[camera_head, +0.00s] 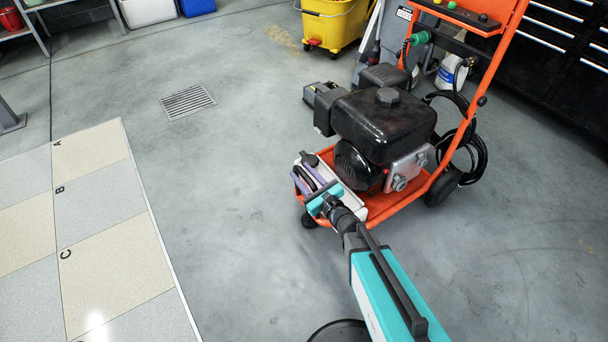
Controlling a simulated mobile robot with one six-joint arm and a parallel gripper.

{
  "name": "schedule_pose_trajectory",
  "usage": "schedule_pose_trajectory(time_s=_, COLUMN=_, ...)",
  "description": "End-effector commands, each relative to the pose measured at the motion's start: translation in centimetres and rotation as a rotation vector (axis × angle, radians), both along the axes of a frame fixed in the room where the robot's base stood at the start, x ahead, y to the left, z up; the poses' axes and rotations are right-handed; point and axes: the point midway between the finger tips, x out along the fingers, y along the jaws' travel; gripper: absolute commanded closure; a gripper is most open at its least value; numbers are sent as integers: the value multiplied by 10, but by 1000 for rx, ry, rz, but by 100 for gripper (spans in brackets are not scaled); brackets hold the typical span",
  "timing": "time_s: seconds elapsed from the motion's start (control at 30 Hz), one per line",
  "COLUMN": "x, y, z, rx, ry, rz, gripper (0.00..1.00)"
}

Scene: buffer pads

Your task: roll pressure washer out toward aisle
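The pressure washer (385,125) stands on the grey floor at right of centre. It has an orange frame, a black engine and an orange handle frame (491,75) rising to the upper right. Its wheel (443,187) rests on the floor. My gripper (303,176) is at the washer's front left corner, over a pale part at the edge of the orange base. Its two purple fingers are apart, with part of the washer between or just below them. I cannot tell whether they touch it. My teal arm hides some floor in front of the washer.
A tiled mat (95,215) marked A, B, C lies at left, with clear floor between it and the washer. A floor drain (187,102) is set behind. A yellow mop bucket (330,22) stands behind the washer. Black drawer cabinets (560,55) line the right.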

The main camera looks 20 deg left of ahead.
Motion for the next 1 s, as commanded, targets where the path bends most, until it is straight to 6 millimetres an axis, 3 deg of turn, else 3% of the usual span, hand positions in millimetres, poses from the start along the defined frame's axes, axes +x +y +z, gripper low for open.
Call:
schedule_pose_trajectory(time_s=0.47, x=-12, y=-14, z=1, rx=0, ry=4, rz=-3, gripper=64)
schedule_pose_trajectory(time_s=1.0, x=-64, y=-77, z=2, rx=0, ry=4, rz=-5, gripper=64)
